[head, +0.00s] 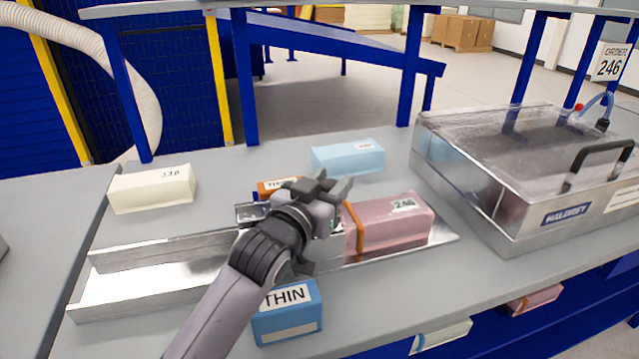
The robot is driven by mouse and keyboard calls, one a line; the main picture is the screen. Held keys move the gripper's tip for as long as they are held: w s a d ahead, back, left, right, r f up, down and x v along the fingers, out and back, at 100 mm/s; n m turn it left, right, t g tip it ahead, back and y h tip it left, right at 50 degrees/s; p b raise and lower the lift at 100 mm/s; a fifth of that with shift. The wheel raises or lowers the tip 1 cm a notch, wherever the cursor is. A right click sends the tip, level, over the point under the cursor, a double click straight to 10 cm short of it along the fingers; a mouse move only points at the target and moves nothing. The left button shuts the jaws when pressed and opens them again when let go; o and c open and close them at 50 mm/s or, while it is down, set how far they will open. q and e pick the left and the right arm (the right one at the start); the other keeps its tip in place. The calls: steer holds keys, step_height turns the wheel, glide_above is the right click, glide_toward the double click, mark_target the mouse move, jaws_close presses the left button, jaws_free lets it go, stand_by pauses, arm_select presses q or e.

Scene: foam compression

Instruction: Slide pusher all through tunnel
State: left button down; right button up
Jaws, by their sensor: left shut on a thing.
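My left gripper (322,192) is over the middle of a long metal channel (150,282), at the tunnel (247,213). It is shut on what looks like the pusher, which is mostly hidden behind the hand and wrist. The tunnel is a short metal piece, also largely covered by my arm. A pink foam block (385,228) marked 246 lies on the right end of the metal tray, just right of the hand. An orange band (355,230) wraps its left end. I cannot tell whether the pusher touches the foam. My right gripper is out of view.
A blue THIN box (287,312) stands at the table's front edge. An orange box (278,187) and a light blue foam block (347,158) are behind the channel. A cream block (152,188) is at left. A large metal machine (530,165) fills the right.

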arm_select(q)
steer(key=shift+d, duration=0.1)
stand_by(0.3)
steer(key=c, duration=0.8)
jaws_free()
steer(key=shift+r, duration=0.1)
step_height(320, 180, up, 20)
steer(key=shift+f, duration=0.15)
